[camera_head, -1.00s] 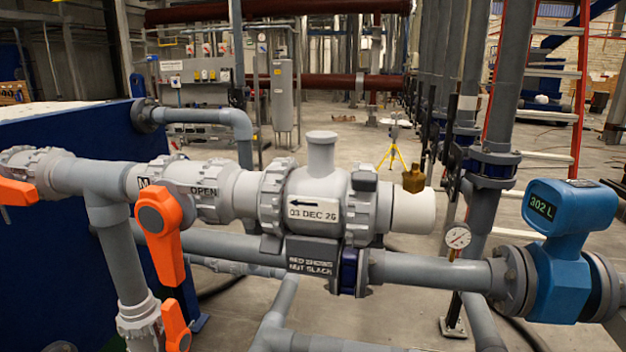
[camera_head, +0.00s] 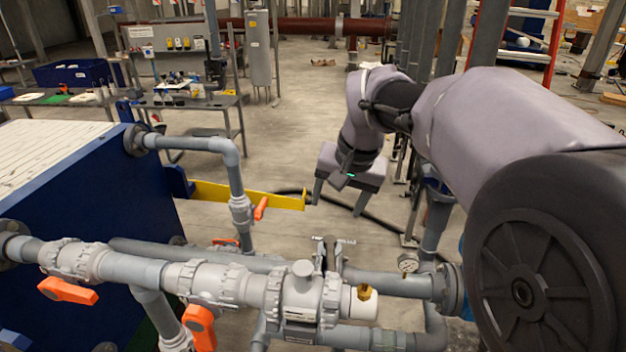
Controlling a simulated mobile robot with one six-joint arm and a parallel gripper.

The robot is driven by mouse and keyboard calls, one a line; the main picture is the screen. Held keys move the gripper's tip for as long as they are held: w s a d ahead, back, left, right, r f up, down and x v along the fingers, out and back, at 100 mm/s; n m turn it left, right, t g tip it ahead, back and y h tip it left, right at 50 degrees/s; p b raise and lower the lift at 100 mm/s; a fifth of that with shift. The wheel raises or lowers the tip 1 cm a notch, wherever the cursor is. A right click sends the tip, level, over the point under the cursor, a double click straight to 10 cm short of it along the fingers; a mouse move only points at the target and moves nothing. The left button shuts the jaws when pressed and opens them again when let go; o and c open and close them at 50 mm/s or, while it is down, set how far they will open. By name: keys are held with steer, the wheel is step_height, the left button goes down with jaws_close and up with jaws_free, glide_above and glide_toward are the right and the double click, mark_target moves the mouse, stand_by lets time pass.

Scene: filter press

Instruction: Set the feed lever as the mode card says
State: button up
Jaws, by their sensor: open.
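Several orange valve levers show on the grey pipework; I cannot tell which one is the feed lever. One orange lever (camera_head: 68,290) lies nearly level at the left, another (camera_head: 200,327) hangs down at the bottom. A smaller orange lever (camera_head: 260,208) sits tilted on the upright pipe behind, and one more (camera_head: 225,242) is partly hidden below it. My gripper (camera_head: 339,208) is open and empty, fingers pointing down, in the air right of the small lever and apart from all the levers. I cannot make out a mode card or readable text.
A yellow bar (camera_head: 247,195) extends from the blue press body (camera_head: 90,215) toward my gripper. A pipe run with a white valve body (camera_head: 303,295), brass fitting (camera_head: 364,295) and gauge (camera_head: 408,264) crosses the front. A bench (camera_head: 190,101) stands behind. My arm covers the right side.

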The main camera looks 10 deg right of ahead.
steer(key=w+f+g, duration=0.1)
steer(key=w+f, duration=0.6)
steer(key=n+g+h+p, duration=0.1)
steer(key=n+g+p, duration=0.1)
steer(key=n+g, duration=0.1)
glide_above(331, 262)
step_height(331, 262, down, 23)
steer(key=shift+s+d+f, duration=0.15)
step_height(331, 262, down, 8)
steer(key=b, duration=0.6)
steer(key=shift+b, duration=0.4)
jaws_close()
steer(key=shift+m, duration=0.3)
